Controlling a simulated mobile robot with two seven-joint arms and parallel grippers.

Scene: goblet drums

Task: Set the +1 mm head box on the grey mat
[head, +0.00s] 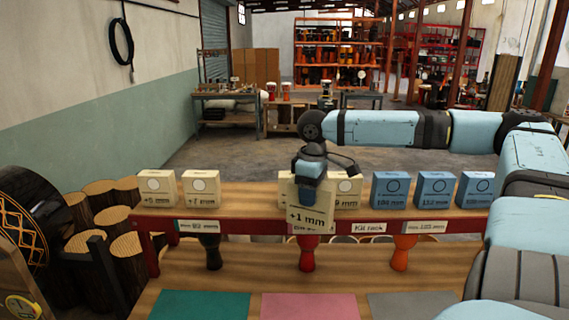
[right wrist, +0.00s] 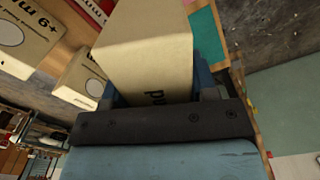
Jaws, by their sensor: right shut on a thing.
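The +1 mm head box (head: 307,217) is a cream box with dark lettering. My right gripper (head: 312,172) is shut on it from above and holds it, slightly tilted, in front of the shelf's middle. In the right wrist view the box (right wrist: 145,50) fills the space between the fingers. The grey mat (head: 412,305) lies at the front right of the lower bench, partly cut off by the picture edge, and is bare where it shows. The held box is apart from the mat, higher and to its left. My left gripper is not in view.
A teal mat (head: 203,305) and a pink mat (head: 310,306) lie left of the grey one. The raised shelf (head: 237,190) carries cream boxes (head: 201,188) and blue boxes (head: 436,189). Small goblet drums, including an orange one (head: 401,252), stand beneath its red edge.

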